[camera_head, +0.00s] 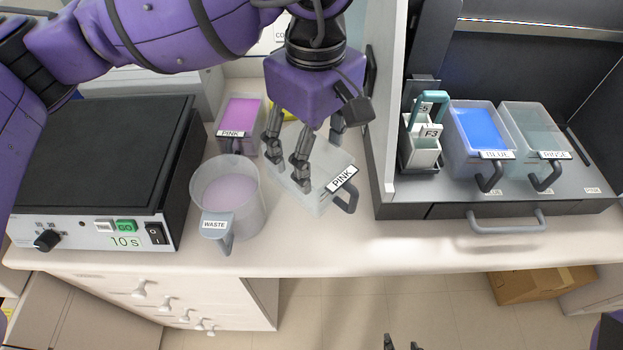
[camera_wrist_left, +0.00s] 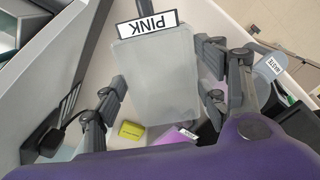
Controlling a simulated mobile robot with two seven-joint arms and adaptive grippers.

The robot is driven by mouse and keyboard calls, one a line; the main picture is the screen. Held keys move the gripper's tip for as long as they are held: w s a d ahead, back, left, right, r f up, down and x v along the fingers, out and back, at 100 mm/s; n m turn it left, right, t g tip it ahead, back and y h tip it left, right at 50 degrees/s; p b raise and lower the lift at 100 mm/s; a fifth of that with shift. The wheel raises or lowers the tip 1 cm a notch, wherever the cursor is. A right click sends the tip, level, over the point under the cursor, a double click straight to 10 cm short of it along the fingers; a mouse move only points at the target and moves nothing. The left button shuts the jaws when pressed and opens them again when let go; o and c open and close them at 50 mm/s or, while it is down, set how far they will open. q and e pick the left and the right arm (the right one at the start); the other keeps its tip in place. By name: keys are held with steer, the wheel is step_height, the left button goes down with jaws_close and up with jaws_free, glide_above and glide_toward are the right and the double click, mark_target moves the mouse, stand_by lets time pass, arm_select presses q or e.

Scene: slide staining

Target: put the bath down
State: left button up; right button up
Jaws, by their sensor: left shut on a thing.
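The bath labelled PINK (camera_head: 318,178) is a clear, boxy tub with a dark handle, and no pink liquid shows in it. My left gripper (camera_head: 300,165) is shut on it, with fingers on its sides. The bath is over the bench between the waste beaker and the cabinet wall; I cannot tell whether its base touches the bench. In the left wrist view the bath (camera_wrist_left: 155,85) sits between the fingers, label at the top. The tips of my right gripper (camera_head: 402,345) just show at the bottom edge; its opening is unclear.
The waste beaker (camera_head: 226,212) holds pale pink liquid close left of the bath. A second PINK tub (camera_head: 240,118) with pink liquid stands behind. The cabinet on the right holds a slide rack (camera_head: 420,152), BLUE bath (camera_head: 481,140) and RINSE bath (camera_head: 533,140). A black-topped device (camera_head: 105,150) fills the left.

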mark_target(314, 184)
arm_select(q)
steer(key=f, duration=0.2)
steer(key=shift+w+f, duration=0.2)
steer(key=shift+f, duration=0.2)
steer(key=shift+w+f, duration=0.1)
steer(key=shift+f, duration=0.55)
step_height(314, 184, down, 2)
steer(key=shift+f, duration=0.5)
arm_select(e)
steer(key=shift+w+r, duration=0.45)
steer(key=shift+w, duration=0.4)
